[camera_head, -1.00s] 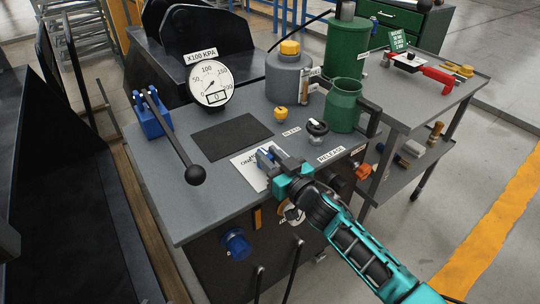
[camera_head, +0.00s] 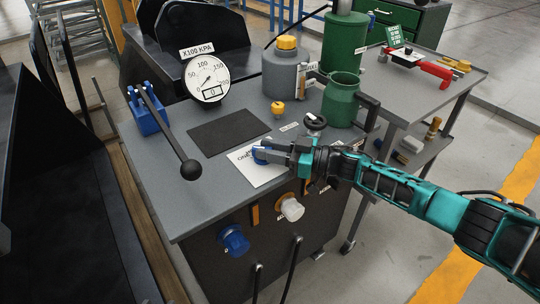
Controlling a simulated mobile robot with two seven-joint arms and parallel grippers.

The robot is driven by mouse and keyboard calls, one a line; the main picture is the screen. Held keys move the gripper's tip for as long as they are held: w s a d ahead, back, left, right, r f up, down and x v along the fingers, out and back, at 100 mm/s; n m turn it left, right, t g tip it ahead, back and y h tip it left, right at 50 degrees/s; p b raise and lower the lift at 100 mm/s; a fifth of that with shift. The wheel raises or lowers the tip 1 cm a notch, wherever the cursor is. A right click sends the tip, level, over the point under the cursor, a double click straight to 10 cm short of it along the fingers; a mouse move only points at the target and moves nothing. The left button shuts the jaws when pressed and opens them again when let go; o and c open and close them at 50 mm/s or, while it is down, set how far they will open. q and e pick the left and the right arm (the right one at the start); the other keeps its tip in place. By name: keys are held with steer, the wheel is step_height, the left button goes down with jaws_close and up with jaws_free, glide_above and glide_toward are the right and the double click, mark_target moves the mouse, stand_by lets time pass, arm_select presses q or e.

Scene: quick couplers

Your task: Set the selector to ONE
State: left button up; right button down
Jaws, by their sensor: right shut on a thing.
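The selector is a small blue handle (camera_head: 259,156) on a white label plate (camera_head: 263,176) on the grey bench top. The lettering "ON…" shows at the plate's left; my gripper and the handle cover the rest, so I cannot read which position is set. My right gripper (camera_head: 267,153) is shut on the selector handle, with its arm coming in from the right. Most of the handle is hidden between the fingers. My left gripper is not in view.
A black hand wheel (camera_head: 315,122) and a green jug (camera_head: 342,100) stand close behind my right wrist. A lever with a black ball (camera_head: 191,169) is at the left, near a pressure gauge (camera_head: 208,78). A dark mat (camera_head: 228,132) lies flat behind the plate.

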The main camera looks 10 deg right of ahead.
steer(key=shift+f+n+g, duration=0.1)
steer(key=shift+n+g, duration=0.2)
steer(key=shift+g, duration=0.1)
steer(key=c, duration=0.9)
jaws_free()
steer(key=shift+c, duration=0.2)
steer(key=v, duration=1.2)
steer(key=shift+s+d, duration=0.15)
steer(key=shift+d, duration=0.25)
steer(key=shift+f, duration=0.15)
